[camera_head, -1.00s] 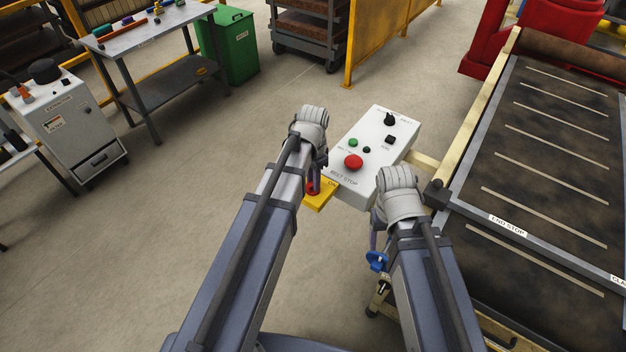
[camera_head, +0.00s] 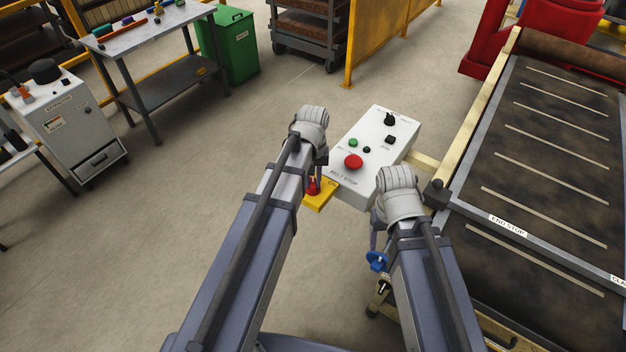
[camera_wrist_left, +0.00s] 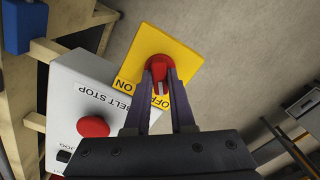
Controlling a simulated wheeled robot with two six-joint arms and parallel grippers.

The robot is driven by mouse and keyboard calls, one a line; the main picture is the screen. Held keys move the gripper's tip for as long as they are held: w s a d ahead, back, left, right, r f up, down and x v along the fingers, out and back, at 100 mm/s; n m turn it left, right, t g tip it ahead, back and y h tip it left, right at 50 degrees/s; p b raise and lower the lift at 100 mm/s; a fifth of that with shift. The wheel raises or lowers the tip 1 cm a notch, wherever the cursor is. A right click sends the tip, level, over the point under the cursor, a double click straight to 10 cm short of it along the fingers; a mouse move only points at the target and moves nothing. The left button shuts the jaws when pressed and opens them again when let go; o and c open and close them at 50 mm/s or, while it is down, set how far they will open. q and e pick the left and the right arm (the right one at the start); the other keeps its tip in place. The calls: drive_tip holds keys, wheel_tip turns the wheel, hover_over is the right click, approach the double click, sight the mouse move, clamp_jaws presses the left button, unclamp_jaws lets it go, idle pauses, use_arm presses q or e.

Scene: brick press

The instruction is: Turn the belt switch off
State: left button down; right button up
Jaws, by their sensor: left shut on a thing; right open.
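The belt switch is a red rotary knob (camera_wrist_left: 158,68) on a yellow plate (camera_wrist_left: 175,50) marked ON and OFF, fixed beside the control box. In the head view the yellow plate (camera_head: 319,198) shows past my left arm, with a bit of the red knob (camera_head: 313,186). My left gripper (camera_wrist_left: 160,75) is shut on the red knob, one finger on each side of it; the grip bar points toward the OFF lettering.
The white control box (camera_head: 370,130) carries a red BELT STOP button (camera_head: 353,162), a green button (camera_head: 353,142) and black knobs. The belt conveyor (camera_head: 540,150) stands at the right. A grey workbench (camera_head: 150,30) and a green bin (camera_head: 233,45) stand at the back left. Open floor lies between.

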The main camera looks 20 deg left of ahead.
sight(313, 183)
use_arm(q)
drive_tip(key=shift+n, duration=0.9)
drive_tip(key=c, duration=0.8)
unclamp_jaws()
drive_tip(key=shift+o, duration=0.2)
drive_tip(key=shift+r, duration=0.15)
wheel_tip(313, 183, up, 8)
drive_tip(key=p, duration=0.8)
drive_tip(key=shift+f, duration=0.2)
drive_tip(key=shift+f, duration=0.15)
